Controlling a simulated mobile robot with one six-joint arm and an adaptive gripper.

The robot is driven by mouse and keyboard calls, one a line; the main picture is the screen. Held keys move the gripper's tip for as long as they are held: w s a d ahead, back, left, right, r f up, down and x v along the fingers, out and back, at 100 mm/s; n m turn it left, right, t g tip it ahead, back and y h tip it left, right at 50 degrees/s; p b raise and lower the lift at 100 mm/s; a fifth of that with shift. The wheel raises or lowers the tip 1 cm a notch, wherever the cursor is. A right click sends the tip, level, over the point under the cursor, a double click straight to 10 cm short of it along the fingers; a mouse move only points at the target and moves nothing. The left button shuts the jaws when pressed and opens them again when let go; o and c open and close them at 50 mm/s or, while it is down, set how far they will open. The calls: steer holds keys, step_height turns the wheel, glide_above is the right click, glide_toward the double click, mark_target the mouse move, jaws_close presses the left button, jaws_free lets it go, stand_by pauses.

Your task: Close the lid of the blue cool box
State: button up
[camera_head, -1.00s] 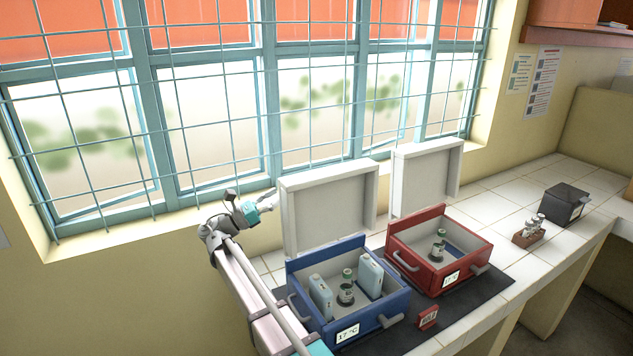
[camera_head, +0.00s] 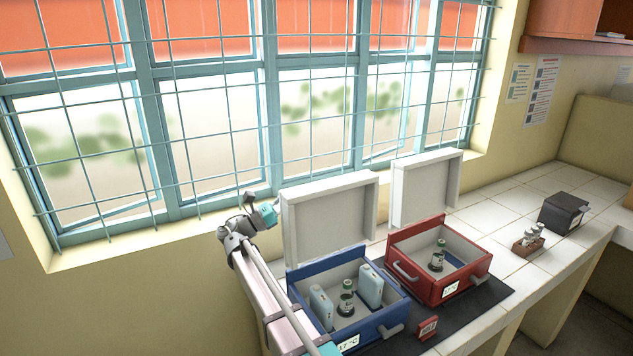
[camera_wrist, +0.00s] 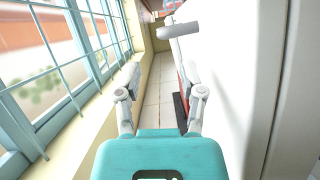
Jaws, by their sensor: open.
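The blue cool box (camera_head: 384,314) stands on the counter, holding two pale blue packs (camera_head: 370,286) and a green-capped bottle (camera_head: 346,299). Its white lid (camera_head: 330,215) stands upright at the back edge, open. A large white surface, seemingly the lid's back (camera_wrist: 237,70), fills the right side close to the right finger.
A red cool box (camera_head: 453,286) with its lid (camera_head: 426,190) upright stands to the right. The barred window (camera_head: 210,130) is close on the gripper's left. A vial rack (camera_head: 527,246) and a dark box (camera_head: 563,213) are farther right. A strip of tiled counter (camera_wrist: 158,90) shows ahead.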

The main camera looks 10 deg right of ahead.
mark_target(316, 184)
steer(key=p+x, duration=0.2)
steer(key=x, duration=0.6)
steer(key=shift+w+d+r+p, duration=0.1)
steer(key=shift+d+r+p, duration=0.05)
steer(key=shift+d+p, duration=0.2)
steer(key=shift+a, duration=0.1)
jaws_close()
